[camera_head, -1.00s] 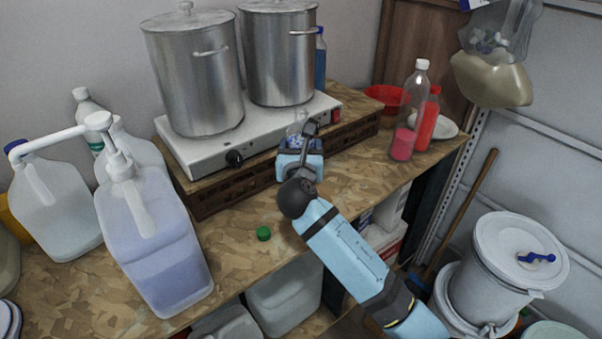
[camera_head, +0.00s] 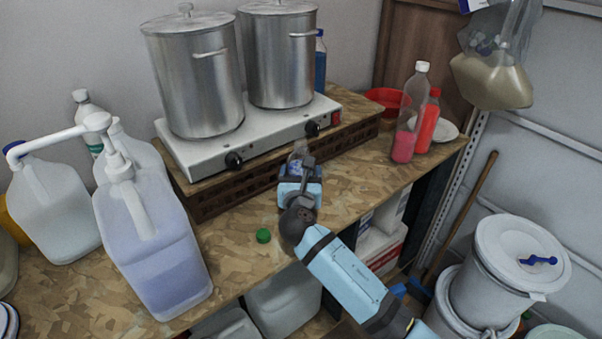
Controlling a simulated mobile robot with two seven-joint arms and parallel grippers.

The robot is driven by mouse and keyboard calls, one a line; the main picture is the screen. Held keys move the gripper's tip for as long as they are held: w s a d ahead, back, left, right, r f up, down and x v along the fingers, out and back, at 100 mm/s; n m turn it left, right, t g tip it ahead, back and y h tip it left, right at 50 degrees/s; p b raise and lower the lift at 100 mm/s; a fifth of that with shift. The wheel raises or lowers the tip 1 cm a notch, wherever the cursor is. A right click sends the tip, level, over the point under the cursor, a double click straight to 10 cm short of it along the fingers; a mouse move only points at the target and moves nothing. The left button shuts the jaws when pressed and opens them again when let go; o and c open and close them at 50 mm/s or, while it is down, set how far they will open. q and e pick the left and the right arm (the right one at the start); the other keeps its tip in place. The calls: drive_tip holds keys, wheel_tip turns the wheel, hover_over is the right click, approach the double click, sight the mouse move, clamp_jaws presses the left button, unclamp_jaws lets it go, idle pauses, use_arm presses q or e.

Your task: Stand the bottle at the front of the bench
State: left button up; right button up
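A small clear bottle (camera_head: 298,158) with a bluish lower part is at my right gripper (camera_head: 297,176), in front of the hotplate on the bench (camera_head: 355,192). My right gripper reaches in from the lower right, and its light-blue body and dark wrist cover the bottle's lower part. The fingertips are hidden, but the bottle has moved along with the gripper, so it looks shut on it. The bottle looks roughly upright; whether its base touches the bench is hidden. My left gripper is not in view.
A green cap (camera_head: 263,235) lies near the front edge. Behind is a hotplate (camera_head: 205,165) with two steel pots. A pump jug (camera_head: 160,250) stands left. A pink-filled bottle (camera_head: 404,145) and red bottle (camera_head: 427,125) stand right. The front strip right of the cap is mostly clear.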

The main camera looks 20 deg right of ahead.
drive_tip(key=shift+o, duration=1.3)
drive_tip(key=shift+r, duration=0.1)
drive_tip(key=v, duration=1.2)
drive_tip(key=shift+b, duration=0.35)
